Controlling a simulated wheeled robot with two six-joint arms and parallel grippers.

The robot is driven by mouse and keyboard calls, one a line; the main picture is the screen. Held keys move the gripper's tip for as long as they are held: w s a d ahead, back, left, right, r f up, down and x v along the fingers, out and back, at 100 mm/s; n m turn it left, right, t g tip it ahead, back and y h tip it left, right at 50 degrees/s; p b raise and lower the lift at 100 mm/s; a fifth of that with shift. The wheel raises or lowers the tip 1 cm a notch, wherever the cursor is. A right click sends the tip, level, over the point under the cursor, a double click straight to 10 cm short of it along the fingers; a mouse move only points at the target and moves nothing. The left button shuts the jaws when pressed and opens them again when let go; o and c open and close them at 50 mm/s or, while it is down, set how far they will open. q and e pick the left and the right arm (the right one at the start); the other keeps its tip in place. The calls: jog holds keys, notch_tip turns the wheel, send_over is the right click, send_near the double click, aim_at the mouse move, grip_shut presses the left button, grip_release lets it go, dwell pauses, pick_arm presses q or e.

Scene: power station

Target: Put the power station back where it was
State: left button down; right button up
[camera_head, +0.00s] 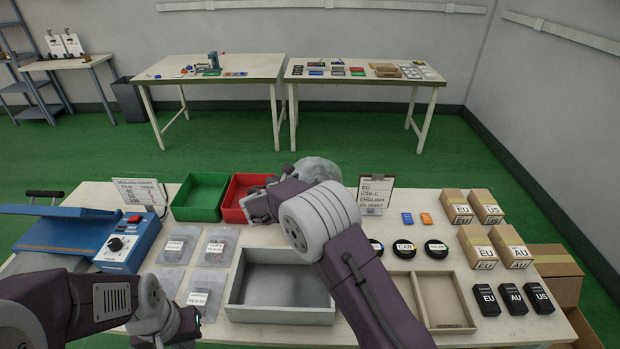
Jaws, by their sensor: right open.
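I cannot pick out a power station for certain in the head view; my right arm covers part of the table centre. A grey open tray (240,312) at the front middle looks empty. My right gripper (259,206) is over the right side of the red bin (237,190); its fingertips are partly hidden and I see nothing held. My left gripper (188,325) is low at the front left, beside the grey tray and near a labelled clear bag (201,291). Its fingers are mostly hidden, so its opening is unclear.
A green bin (200,196), blue sealing machine (127,243) and several clear bags stand left. On the right are a sign (375,192), black round items, a shallow beige tray (472,324), black boxes (486,299) and cartons (456,206).

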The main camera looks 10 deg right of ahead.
jog(key=v, duration=0.4)
jog(key=shift+s+a+r, duration=0.1)
jog(key=shift+s, duration=0.1)
